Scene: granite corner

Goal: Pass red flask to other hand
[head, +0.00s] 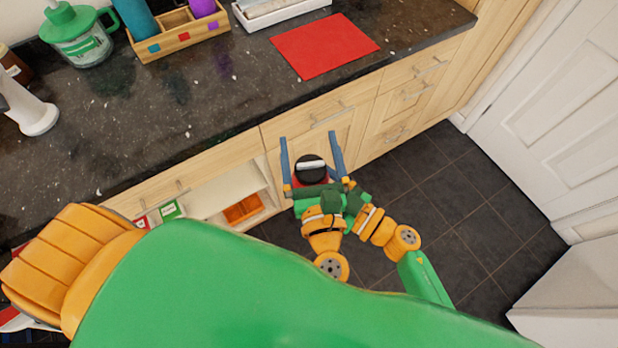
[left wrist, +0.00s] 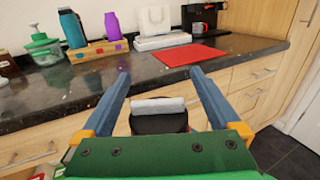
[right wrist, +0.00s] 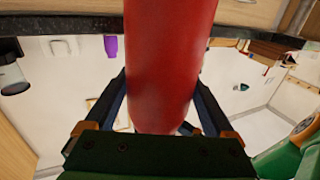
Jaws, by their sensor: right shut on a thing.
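The red flask (right wrist: 170,45) fills the middle of the right wrist view. My right gripper (right wrist: 160,82) is shut on its body, one finger on each side. In the head view the flask's black lid (head: 311,170) with a pale grey handle faces up, and most of the red body is hidden below. My left gripper (head: 308,136) is open, its two blue fingers either side of the lid with gaps. The left wrist view also shows the lid (left wrist: 158,123) between the spread fingers.
The dark granite counter (head: 180,100) lies beyond the grippers, with a red mat (head: 323,45), a white tray (head: 280,10), a wooden caddy (head: 180,43) holding bottles, and a green-lidded jar (head: 80,35). Wooden drawer fronts (head: 318,120) are close behind the flask. Dark floor tiles to the right are clear.

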